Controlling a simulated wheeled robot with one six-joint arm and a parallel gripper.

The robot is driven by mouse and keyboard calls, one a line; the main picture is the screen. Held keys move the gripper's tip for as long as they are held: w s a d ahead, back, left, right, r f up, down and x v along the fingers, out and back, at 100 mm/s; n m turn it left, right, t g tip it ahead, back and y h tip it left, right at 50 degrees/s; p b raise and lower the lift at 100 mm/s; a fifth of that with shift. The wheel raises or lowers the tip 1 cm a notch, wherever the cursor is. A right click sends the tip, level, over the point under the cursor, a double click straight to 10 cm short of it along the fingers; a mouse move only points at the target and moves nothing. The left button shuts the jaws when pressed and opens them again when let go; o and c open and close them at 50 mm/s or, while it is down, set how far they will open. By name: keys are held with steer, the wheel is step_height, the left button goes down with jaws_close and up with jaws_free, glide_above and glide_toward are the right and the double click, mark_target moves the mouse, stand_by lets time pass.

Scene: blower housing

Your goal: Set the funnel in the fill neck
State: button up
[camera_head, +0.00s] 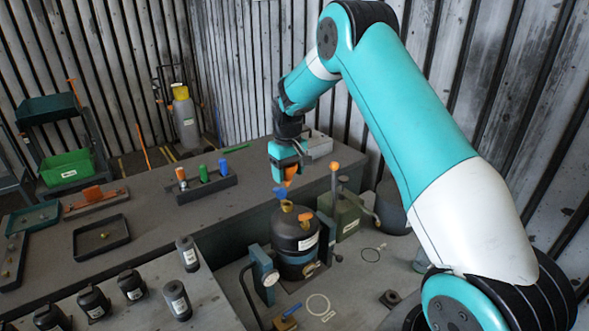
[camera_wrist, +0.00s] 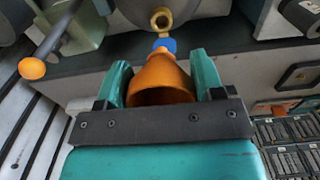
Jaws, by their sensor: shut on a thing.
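In the wrist view, the funnel (camera_wrist: 163,80) sits between the two teal fingers, wide mouth towards the camera. The fill neck (camera_head: 287,206) is a brass-coloured ring on top of the black tank (camera_head: 292,233).
Black canisters (camera_head: 94,301) line the front left.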

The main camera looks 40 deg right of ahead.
mark_target(288, 180)
steer(key=shift+f+b, duration=1.8)
steer(key=shift+f, duration=1.1)
steer(key=shift+f+b, duration=0.45)
steer(key=shift+f, duration=0.55)
steer(key=shift+f, duration=0.3)
steer(key=shift+f, duration=0.15)
steer(key=o, duration=0.8)
steer(key=shift+o, duration=0.9)
